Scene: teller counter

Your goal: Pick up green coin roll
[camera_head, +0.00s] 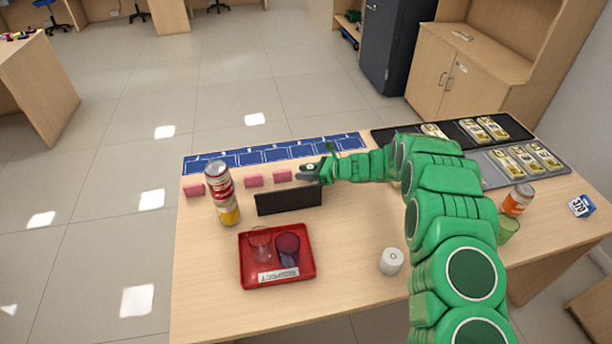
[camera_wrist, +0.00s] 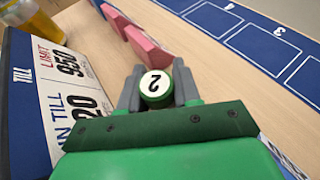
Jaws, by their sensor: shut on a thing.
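My gripper (camera_head: 308,171) is over the counter, beside the black-backed sign, and is shut on the green coin roll. In the wrist view the green coin roll (camera_wrist: 156,86) sits between the two grey fingers of my gripper (camera_wrist: 157,92). Its white round end with a "2" faces the camera, with a dark green rim around it. The rest of the roll is hidden behind this end and the gripper. In the head view the roll cannot be made out clearly.
Pink blocks (camera_head: 253,181) lie along the blue slotted mat (camera_head: 220,164). A red tray (camera_head: 246,277) holds two cups. A white roll (camera_head: 391,261) and orange bottle (camera_head: 517,199) stand rightward. Banknote bundles (camera_head: 541,155) lie behind.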

